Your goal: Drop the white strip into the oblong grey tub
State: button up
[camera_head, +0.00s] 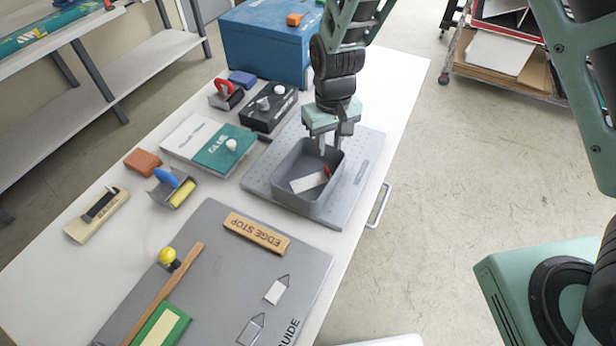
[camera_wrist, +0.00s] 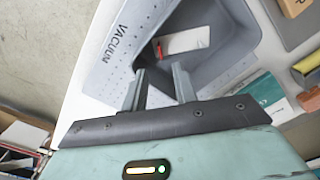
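The oblong grey tub (camera_head: 286,201) stands on a light grey perforated plate marked VACUUM in the wrist view. The white strip (camera_head: 307,183) lies inside the tub on its floor, with a small red piece (camera_head: 326,172) at one end. The strip also shows in the wrist view (camera_wrist: 185,41). My gripper (camera_head: 331,148) is over the tub's far end, pointing down. In the wrist view its two fingers (camera_wrist: 160,80) are apart with nothing between them. The strip is clear of the fingers.
The perforated plate (camera_head: 356,180) lies near the table's right edge. A blue box (camera_head: 262,50) stands behind. A black case (camera_head: 268,108), a teal glue box (camera_head: 226,150) and rollers are to the left. A grey mat with a wooden EDGE STOP bar (camera_head: 257,233) is in front.

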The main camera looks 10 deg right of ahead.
notch_tip(320, 180, up, 16)
jog(key=b, duration=0.2)
jog(key=shift+f+b, duration=0.15)
jog(key=shift+b, duration=0.15)
jog(key=shift+s, duration=0.1)
jog(key=s+d+f+n, duration=0.1)
jog(key=s+n, duration=0.1)
jog(key=s, duration=1)
jog(key=s+d+f+n+b, duration=0.1)
jog(key=s+d+f+n, duration=0.1)
jog(key=s, duration=1)
jog(key=shift+s+d+y, duration=0.2)
jog(key=shift+d+y, duration=0.05)
jog(key=shift+y, duration=0.05)
